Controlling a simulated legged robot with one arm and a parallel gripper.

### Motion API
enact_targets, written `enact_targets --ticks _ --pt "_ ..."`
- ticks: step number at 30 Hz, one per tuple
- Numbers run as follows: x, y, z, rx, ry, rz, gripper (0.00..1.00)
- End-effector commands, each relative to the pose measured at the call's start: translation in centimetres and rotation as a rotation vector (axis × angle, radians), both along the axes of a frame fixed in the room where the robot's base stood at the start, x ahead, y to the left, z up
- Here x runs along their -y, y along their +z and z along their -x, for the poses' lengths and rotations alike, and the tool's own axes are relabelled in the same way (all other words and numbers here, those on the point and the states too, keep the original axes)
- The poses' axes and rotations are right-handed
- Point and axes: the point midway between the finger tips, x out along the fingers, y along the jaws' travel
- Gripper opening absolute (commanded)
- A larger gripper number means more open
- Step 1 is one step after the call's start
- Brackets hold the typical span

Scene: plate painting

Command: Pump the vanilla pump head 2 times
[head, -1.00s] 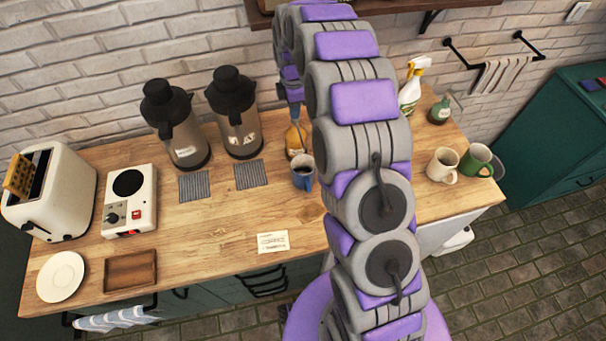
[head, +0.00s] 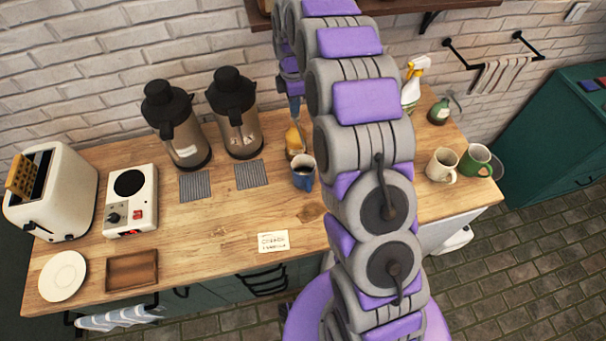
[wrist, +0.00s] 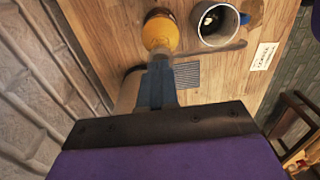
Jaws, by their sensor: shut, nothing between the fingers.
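The amber vanilla bottle (head: 295,141) stands at the back of the wooden counter, behind the blue mug (head: 303,172). The bottle (wrist: 160,33) also shows in the wrist view, with a thin grey spout (wrist: 212,50) reaching from its top toward the mug (wrist: 218,24). My gripper (head: 295,112) is above the bottle, pointing down. In the wrist view my shut, empty fingers (wrist: 161,64) line up over the bottle's top. They hide most of the pump head, so I cannot tell whether they touch it.
Two thermal dispensers (head: 236,115) stand left of the bottle, with dark mats (head: 252,174) before them. A spray bottle (head: 412,88), a green bottle (head: 439,111) and two mugs (head: 442,164) are right of my arm. A white card (head: 273,242) lies near the front edge.

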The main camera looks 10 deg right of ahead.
Motion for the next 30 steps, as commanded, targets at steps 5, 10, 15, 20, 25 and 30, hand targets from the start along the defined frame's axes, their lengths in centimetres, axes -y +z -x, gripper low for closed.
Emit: enact_targets --ticks 5,10,15,20,25,30 --pt "0.0 0.1 0.0 0.000 0.000 0.000 0.00" --pt "0.0 1.2 0.0 0.000 0.000 0.000 0.00" --pt "0.0 2.7 0.1 -0.002 0.000 0.000 0.00" --pt "0.0 4.2 0.0 0.000 0.000 0.000 0.00" --pt "0.0 5.7 0.0 0.001 0.000 0.000 0.00" --pt "0.0 6.1 0.0 0.000 0.000 0.000 0.00"
